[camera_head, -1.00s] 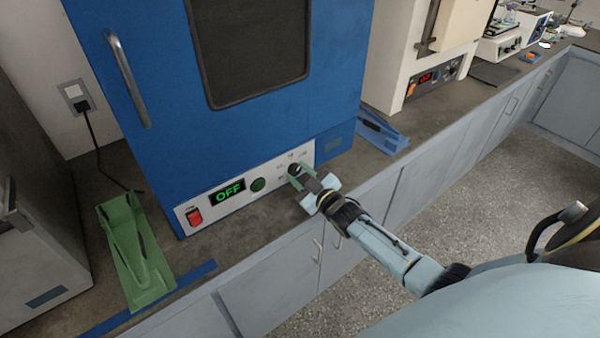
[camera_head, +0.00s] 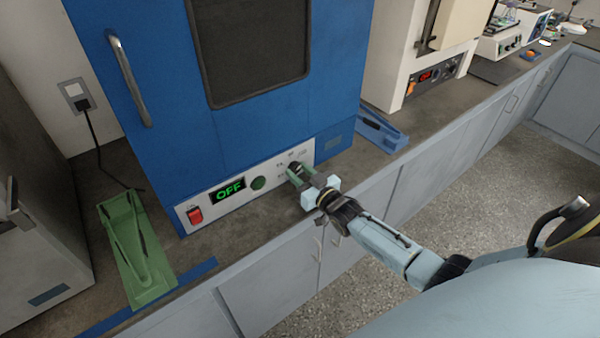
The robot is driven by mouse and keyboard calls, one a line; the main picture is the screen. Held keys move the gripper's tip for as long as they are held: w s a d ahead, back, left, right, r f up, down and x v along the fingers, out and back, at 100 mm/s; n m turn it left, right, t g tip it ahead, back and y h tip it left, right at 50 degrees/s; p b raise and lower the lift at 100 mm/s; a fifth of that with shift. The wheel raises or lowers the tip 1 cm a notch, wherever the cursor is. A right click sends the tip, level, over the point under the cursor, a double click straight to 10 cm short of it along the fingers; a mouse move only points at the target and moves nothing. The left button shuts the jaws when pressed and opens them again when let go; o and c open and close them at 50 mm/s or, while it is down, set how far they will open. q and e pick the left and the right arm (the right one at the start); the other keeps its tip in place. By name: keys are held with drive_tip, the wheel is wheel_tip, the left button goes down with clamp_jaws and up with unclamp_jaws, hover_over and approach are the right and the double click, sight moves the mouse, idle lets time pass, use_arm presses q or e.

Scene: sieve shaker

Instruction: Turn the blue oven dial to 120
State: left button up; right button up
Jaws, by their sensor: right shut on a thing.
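The blue oven (camera_head: 155,60) stands on the counter with a white control panel (camera_head: 217,211) along its lower front. My left gripper is not in view.
A green holder (camera_head: 135,250) lies on the counter left of the oven, and a blue holder (camera_head: 380,130) lies to its right. A white instrument (camera_head: 425,55) with a red display stands further right. Grey cabinets (camera_head: 270,270) run below the counter edge.

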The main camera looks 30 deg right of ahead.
drive_tip(key=o, duration=1)
drive_tip(key=shift+c, duration=0.2)
drive_tip(key=shift+s, duration=0.15)
drive_tip(key=s+d+p, duration=0.1)
drive_tip(key=s, duration=1.2)
drive_tip(key=shift+p, duration=0.3)
